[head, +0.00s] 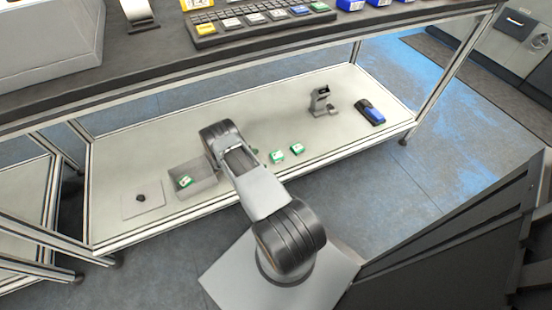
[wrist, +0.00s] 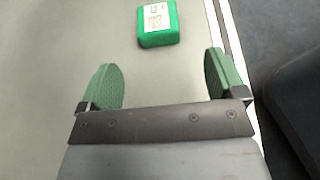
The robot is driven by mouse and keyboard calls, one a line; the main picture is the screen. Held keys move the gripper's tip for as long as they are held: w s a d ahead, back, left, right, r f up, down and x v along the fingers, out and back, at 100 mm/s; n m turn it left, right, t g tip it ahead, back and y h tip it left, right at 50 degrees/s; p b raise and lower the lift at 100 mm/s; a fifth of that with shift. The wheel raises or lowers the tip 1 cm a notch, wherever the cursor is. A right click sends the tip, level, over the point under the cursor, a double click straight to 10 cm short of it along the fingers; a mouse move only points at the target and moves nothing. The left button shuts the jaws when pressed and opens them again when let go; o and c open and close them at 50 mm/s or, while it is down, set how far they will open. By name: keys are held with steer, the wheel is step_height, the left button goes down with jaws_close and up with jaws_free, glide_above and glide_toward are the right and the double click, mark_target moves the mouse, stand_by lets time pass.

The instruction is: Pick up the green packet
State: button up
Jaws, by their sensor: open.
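A green packet (wrist: 158,24) with a white label lies on the light shelf in the wrist view, near the top edge. My gripper (wrist: 162,62) is open and empty, its two green finger pads apart. The packet lies ahead of the fingertips, roughly in line with the gap and not between them. In the head view, two green packets (head: 276,157) (head: 297,149) lie on the lower shelf right of my arm, and a sliver of green shows at the arm's edge. Another green packet (head: 185,181) lies in a grey bin. My arm hides my gripper in the head view.
The grey bin (head: 207,186) and a pale plate with a dark knob (head: 141,198) stand at the shelf's left. A grey scanner stand (head: 322,101) and a blue-black device (head: 369,113) stand to the right. The dark upper worktop (head: 270,48) overhangs behind.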

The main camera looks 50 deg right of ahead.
mark_target(272, 157)
steer(key=shift+b+x, duration=1.05)
steer(key=shift+x, duration=2.85)
steer(key=shift+w+d+r, duration=0.1)
steer(key=shift+w, duration=0.05)
steer(key=shift+c, duration=0.2)
steer(key=c, duration=1.1)
